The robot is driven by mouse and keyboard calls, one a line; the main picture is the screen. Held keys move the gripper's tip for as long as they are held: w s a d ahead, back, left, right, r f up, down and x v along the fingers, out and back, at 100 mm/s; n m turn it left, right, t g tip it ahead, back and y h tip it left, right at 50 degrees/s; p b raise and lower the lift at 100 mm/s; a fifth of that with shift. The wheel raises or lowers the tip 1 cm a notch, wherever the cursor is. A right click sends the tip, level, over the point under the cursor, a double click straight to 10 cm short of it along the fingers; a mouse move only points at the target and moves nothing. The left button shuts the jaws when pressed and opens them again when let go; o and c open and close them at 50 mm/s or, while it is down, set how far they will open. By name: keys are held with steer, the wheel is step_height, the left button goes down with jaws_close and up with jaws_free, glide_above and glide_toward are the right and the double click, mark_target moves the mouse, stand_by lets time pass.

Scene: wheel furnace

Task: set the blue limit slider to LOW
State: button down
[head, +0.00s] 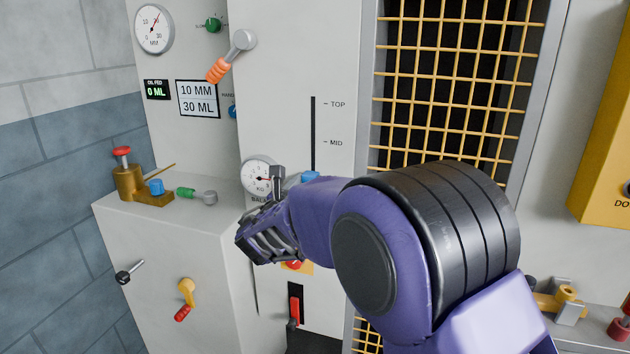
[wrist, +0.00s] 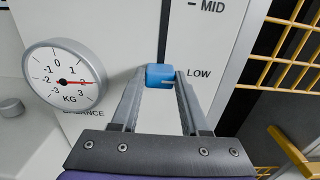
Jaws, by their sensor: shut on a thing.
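The blue limit slider (wrist: 160,76) sits on a dark vertical slot, level with the LOW label (wrist: 199,73) in the wrist view. My gripper (wrist: 163,84) is shut on the slider, one finger on each side of it. In the head view a bit of the blue slider (head: 311,176) shows above my arm, below the TOP and MID marks (head: 334,143). My arm hides the LOW label and the lower part of the slot there. My gripper (head: 277,178) shows beside the balance dial in the head view, its grip on the slider partly hidden.
The balance dial (wrist: 64,78) is close to the left of my gripper. A yellow wire grid (head: 455,90) is to the right of the panel. An orange-handled lever (head: 217,68) sticks out at upper left. A red-handled switch (head: 294,310) is below my gripper.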

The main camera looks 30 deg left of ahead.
steer(key=shift+f, duration=0.4)
steer(key=shift+c, duration=2)
jaws_free()
steer(key=shift+r, duration=0.15)
steer(key=v, duration=1.7)
steer(key=shift+s, duration=0.2)
steer(key=shift+w, duration=0.1)
